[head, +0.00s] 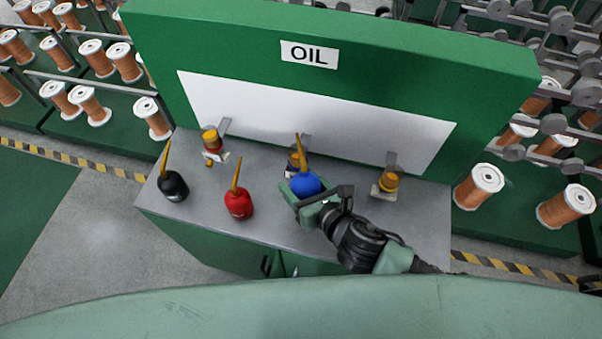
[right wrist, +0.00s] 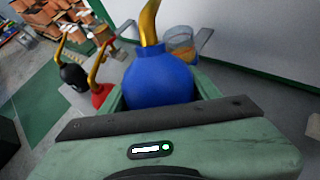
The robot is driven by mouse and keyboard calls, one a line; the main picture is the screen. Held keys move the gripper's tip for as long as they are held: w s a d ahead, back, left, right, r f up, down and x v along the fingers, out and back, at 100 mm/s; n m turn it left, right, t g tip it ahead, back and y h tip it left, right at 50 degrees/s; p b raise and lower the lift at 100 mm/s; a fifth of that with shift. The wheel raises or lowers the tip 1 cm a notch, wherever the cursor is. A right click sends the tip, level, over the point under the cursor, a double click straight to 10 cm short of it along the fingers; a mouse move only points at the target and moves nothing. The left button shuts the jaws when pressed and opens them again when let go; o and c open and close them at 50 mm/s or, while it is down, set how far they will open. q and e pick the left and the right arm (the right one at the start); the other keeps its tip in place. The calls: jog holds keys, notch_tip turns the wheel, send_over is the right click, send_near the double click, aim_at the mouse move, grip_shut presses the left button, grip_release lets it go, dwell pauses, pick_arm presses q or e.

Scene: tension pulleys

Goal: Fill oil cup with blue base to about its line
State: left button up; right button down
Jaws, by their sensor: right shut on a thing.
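My right gripper (head: 307,198) is shut on the blue oil can (head: 306,184), which has a yellow spout and is roughly upright over the bench. The can also fills the middle of the right wrist view (right wrist: 158,78). The middle oil cup (head: 293,160) is on a bracket just behind the can, amber above a dark bluish base; the can and spout partly cover it. A cup with amber in it shows behind the can in the right wrist view (right wrist: 181,45). Its line and exact oil level cannot be made out. My left gripper is not in view.
A black oil can (head: 173,186) and a red oil can (head: 239,203) stand left on the grey bench (head: 345,170). Other cups are at left (head: 211,140) and right (head: 389,181). A green panel with an OIL sign (head: 309,54) rises behind. Copper spools surround the bench.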

jog(key=shift+s+d+r+m+g+h+p, duration=0.2)
jog(key=shift+g+p, duration=0.4)
jog(key=shift+p, duration=0.65)
jog(key=shift+s+a+m+g+h+p, duration=0.1)
jog(key=shift+s+g+p, duration=0.35)
jog(key=shift+p, duration=0.75)
jog(key=shift+f+g+p, duration=0.1)
jog(key=shift+g+p, duration=0.4)
jog(key=shift+g, duration=0.05)
jog(key=shift+s+f+g+p, duration=0.15)
jog(key=shift+s+g+p, duration=0.15)
jog(key=shift+g, duration=0.1)
jog(key=shift+f, duration=0.1)
jog(key=shift+d, duration=0.1)
jog(key=shift+s+r+m+g+h, duration=0.1)
jog(key=shift+r+m+g+h, duration=0.25)
jog(key=shift+g, duration=0.45)
